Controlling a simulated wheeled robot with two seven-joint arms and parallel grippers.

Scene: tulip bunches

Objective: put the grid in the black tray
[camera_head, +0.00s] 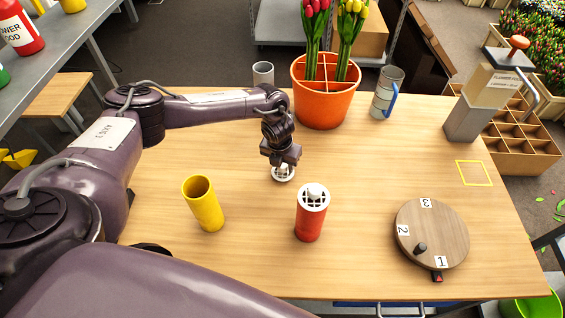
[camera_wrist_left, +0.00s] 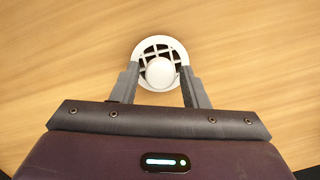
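A round white grid (camera_head: 283,174) with a knob lies on the wooden table under my left gripper (camera_head: 282,163). In the left wrist view, the grid (camera_wrist_left: 160,44) shows between the fingertips of my left gripper (camera_wrist_left: 160,76). The two fingers are apart, on either side of the white knob, with a gap showing on both sides. A second white grid (camera_head: 313,196) with a knob sits on top of a red cylinder (camera_head: 308,226). I cannot make out a black tray for certain; a dark curved edge (camera_head: 152,247) shows partly behind my arm. My right gripper is not in view.
A yellow cup (camera_head: 203,205) stands left of the red cylinder. An orange pot (camera_head: 323,105) with tulips, a grey cup (camera_head: 263,73) and a grey mug (camera_head: 386,92) stand at the back. A numbered wooden disc (camera_head: 440,235) lies right, near a yellow square outline (camera_head: 474,173).

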